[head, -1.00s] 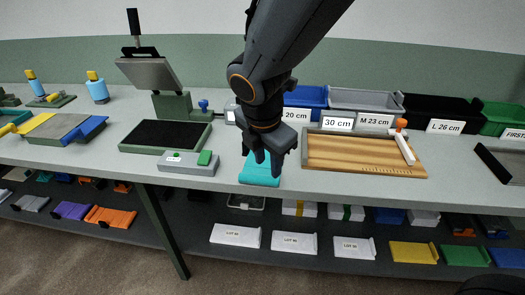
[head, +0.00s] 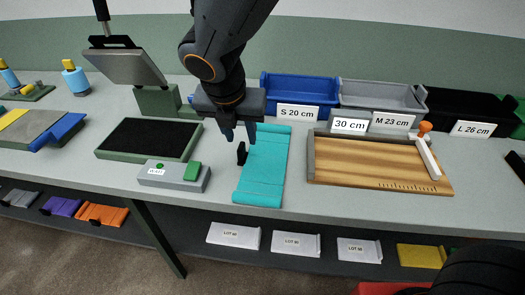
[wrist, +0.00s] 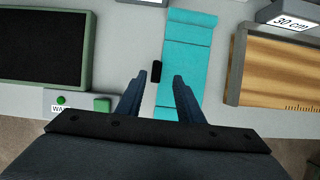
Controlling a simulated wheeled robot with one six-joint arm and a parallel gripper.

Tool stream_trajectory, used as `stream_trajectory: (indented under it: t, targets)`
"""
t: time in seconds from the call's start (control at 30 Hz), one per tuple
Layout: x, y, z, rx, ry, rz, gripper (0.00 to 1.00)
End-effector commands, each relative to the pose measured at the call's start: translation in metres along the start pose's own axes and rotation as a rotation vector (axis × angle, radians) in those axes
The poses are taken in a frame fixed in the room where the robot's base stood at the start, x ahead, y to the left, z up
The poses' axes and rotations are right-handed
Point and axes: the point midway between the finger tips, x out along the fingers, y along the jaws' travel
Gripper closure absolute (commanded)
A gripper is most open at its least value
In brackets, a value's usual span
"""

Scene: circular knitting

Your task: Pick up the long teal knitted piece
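The long teal knitted piece (head: 263,170) lies flat on the table between the control box and the wooden measuring board. In the wrist view the teal piece (wrist: 188,50) runs up the picture beyond my fingers. My gripper (head: 238,138) is in the air at the left edge of the teal piece. In the wrist view my gripper (wrist: 157,95) is open and empty, its right finger over the teal piece and its left finger left of it. A small black item (wrist: 157,72) sits at the left edge of the teal piece.
A press with a black pad (head: 150,139) and a grey box with a green button (head: 175,175) stand to the left. The wooden board (head: 375,163) is close on the right. Blue (head: 300,92) and grey (head: 380,97) bins stand behind. A shelf runs below.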

Motion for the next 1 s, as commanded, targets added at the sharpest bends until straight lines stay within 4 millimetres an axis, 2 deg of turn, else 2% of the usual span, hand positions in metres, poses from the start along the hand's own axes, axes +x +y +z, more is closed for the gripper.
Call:
stream_trajectory:
  t: [0.6, 0.9, 1.0]
  targets:
    - [0.067, 0.008, 0.000, 0.002, 0.002, 0.000, 0.66]
    - [0.071, 0.008, 0.000, 0.003, 0.001, 0.001, 0.66]
    - [0.070, 0.008, 0.000, 0.003, 0.001, 0.001, 0.83]
